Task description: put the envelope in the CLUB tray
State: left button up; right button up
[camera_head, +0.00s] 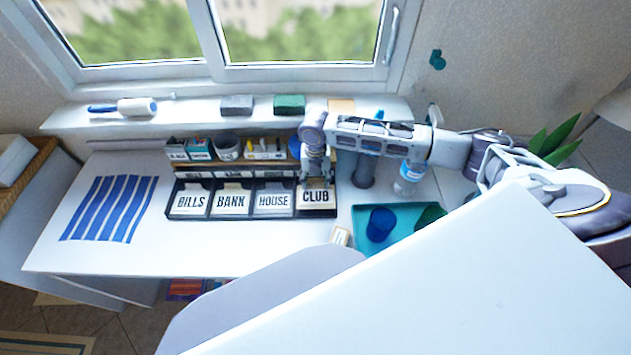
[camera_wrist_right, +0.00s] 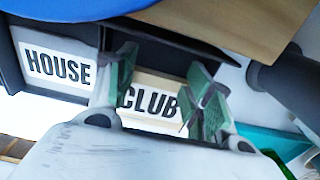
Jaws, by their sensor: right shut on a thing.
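The CLUB tray (camera_head: 316,212) is the rightmost compartment of a dark sorter on the white desk, and its label also shows in the wrist view (camera_wrist_right: 150,103). My right gripper (camera_head: 317,183) is directly above this tray, pointing down. In the wrist view the green-padded fingers (camera_wrist_right: 162,85) are at the CLUB compartment, shut on a cream piece that seems to be the envelope (camera_wrist_right: 158,86). My left gripper is not in view.
The BILLS (camera_head: 190,203), BANK (camera_head: 231,203) and HOUSE (camera_head: 273,203) trays stand left of CLUB. A shelf with small boxes and a mug (camera_head: 227,147) is behind. A bottle (camera_head: 408,178) and a teal tray (camera_head: 362,217) with a blue cup (camera_head: 381,224) are at right.

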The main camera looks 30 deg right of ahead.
jog(key=shift+f, duration=0.75)
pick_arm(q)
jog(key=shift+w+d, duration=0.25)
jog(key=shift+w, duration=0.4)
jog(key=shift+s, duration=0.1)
pick_arm(e)
jog(key=shift+f, duration=0.2)
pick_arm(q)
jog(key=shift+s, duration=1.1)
pick_arm(e)
jog(key=shift+f, duration=0.25)
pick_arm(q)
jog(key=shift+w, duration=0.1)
pick_arm(e)
jog(key=shift+s, duration=0.1)
